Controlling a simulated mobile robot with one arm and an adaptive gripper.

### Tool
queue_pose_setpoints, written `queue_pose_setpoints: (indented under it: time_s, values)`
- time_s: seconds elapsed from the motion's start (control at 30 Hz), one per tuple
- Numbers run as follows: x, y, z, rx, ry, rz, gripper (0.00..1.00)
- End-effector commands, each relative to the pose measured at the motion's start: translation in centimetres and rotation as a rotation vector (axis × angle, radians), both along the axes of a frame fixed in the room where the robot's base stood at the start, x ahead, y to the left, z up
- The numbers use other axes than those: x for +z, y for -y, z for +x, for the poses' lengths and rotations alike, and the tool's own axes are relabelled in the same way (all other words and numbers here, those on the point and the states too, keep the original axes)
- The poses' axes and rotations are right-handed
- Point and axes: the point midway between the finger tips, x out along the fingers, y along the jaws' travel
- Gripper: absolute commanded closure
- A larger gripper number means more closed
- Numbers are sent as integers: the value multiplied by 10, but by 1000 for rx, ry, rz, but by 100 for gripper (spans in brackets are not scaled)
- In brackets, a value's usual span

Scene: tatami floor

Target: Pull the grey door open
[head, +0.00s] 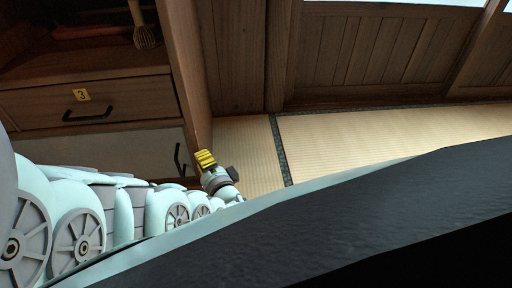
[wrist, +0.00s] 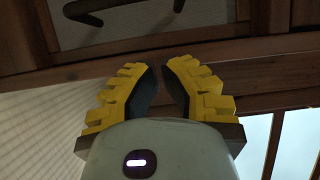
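The grey door (head: 110,152) is the pale panel at the bottom of the wooden cabinet in the head view, and it looks closed. Its black handle (head: 179,160) is near its right edge. My gripper (head: 205,157) is just right of the handle, with yellow fingers. In the wrist view my gripper (wrist: 158,70) is open, with a narrow empty gap between its fingers. The grey door (wrist: 130,28) and its dark handle (wrist: 95,8) show at the top of that view, beyond the fingertips. The handle is not between the fingers.
A wooden drawer (head: 130,101) marked 3, with a black handle, is above the door. A whisk (head: 144,34) is on the open shelf above. A wooden cabinet post (head: 188,60) stands beside the gripper. Tatami floor (head: 370,135) lies clear to the right, before a wooden wall (head: 380,50).

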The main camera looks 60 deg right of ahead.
Motion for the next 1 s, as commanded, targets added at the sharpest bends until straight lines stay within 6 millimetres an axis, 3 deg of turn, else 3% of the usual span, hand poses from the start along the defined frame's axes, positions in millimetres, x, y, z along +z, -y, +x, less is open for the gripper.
queue_pose_setpoints:
  time_s: [0.1, 1.0]
  values:
    - [2, -18, 7, -4, -4, 10, 100]
    - [-2, -31, 18, -7, -5, 6, 100]
